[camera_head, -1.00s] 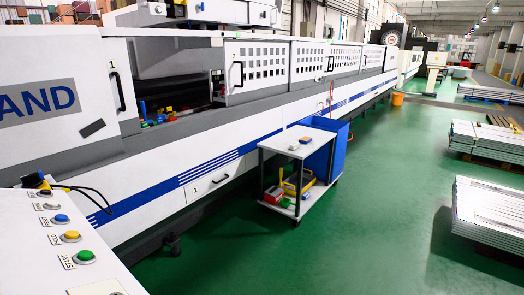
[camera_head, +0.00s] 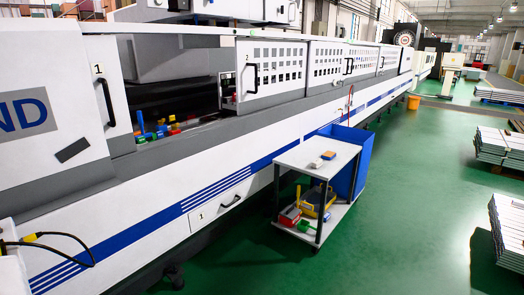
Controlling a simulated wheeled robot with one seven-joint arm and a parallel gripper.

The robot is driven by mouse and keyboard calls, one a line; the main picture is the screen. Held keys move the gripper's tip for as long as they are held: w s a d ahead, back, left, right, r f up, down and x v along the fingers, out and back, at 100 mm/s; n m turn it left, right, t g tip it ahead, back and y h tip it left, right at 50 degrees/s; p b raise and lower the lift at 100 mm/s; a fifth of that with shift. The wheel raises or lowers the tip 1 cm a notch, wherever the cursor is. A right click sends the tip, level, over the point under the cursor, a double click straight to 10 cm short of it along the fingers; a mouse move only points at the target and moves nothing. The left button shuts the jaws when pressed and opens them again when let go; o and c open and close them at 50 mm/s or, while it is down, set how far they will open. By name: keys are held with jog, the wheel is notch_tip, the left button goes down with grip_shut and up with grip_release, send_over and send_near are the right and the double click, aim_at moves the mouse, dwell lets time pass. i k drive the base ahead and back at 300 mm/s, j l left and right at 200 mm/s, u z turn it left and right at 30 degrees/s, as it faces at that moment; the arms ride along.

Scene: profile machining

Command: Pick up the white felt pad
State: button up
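A small white piece (camera_head: 316,164) lies on the top shelf of the white cart (camera_head: 295,157), next to a small orange block (camera_head: 328,155). It may be the white felt pad, but it is too small to tell. My gripper is not in view.
The cart's lower shelf holds a yellow bin (camera_head: 318,200), a red item (camera_head: 290,216) and a green item (camera_head: 305,226); a blue panel (camera_head: 352,160) stands at its right. The long white machine (camera_head: 140,215) lines the left. Metal profile stacks (camera_head: 500,146) stand right. Green floor (camera_head: 410,200) is clear between.

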aim_at(315, 165)
jog(key=i, duration=3.05)
jog(key=i+u, duration=0.15)
jog(key=i, duration=0.55)
jog(key=i+l, duration=0.2)
jog(key=i, duration=0.45)
jog(key=j+u, duration=0.05)
